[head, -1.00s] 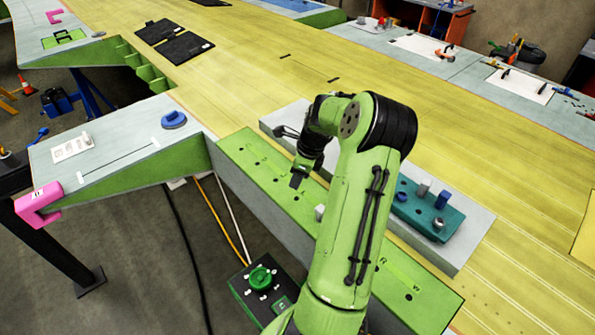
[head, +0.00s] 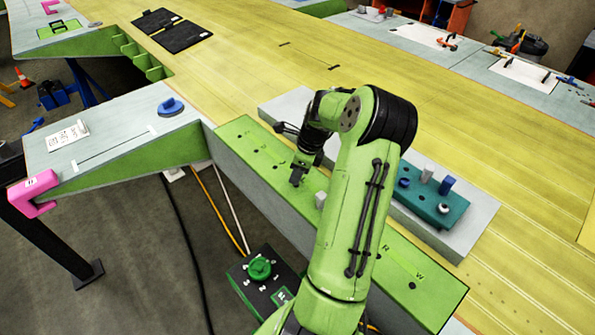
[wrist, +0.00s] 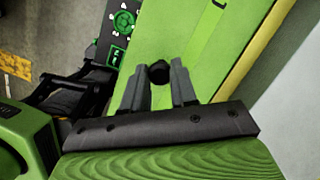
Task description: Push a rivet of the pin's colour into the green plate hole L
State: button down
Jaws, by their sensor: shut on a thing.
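The green plate (head: 232,140) is a long bar running diagonally beside the yellow wing, with several small dark holes; it also fills much of the wrist view (wrist: 205,55). Letters R and W show near its right end; I cannot read an L. My gripper (head: 296,181) is low over the plate's middle. In the wrist view my gripper (wrist: 158,80) is shut on a dark round thing (wrist: 158,71) between the fingertips, probably a rivet; its colour is unclear. A grey peg (head: 320,200) stands on the plate just right of my gripper, partly beside my arm.
A teal block (head: 455,213) with grey and blue rivets sits on a grey ledge (head: 470,240) right of my arm. A black box with a green dial (head: 260,268) stands below the plate. A pink clamp (head: 35,193) and blue knob (head: 171,106) are left.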

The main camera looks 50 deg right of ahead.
jog(key=shift+f+b, duration=0.85)
jog(key=shift+f, duration=0.55)
jog(key=c, duration=0.8)
grip_release()
jog(key=shift+r, duration=0.15)
jog(key=v, duration=1.5)
jog(key=shift+r+p, duration=0.3)
jog(key=shift+p, duration=0.15)
jog(key=shift+r, duration=0.1)
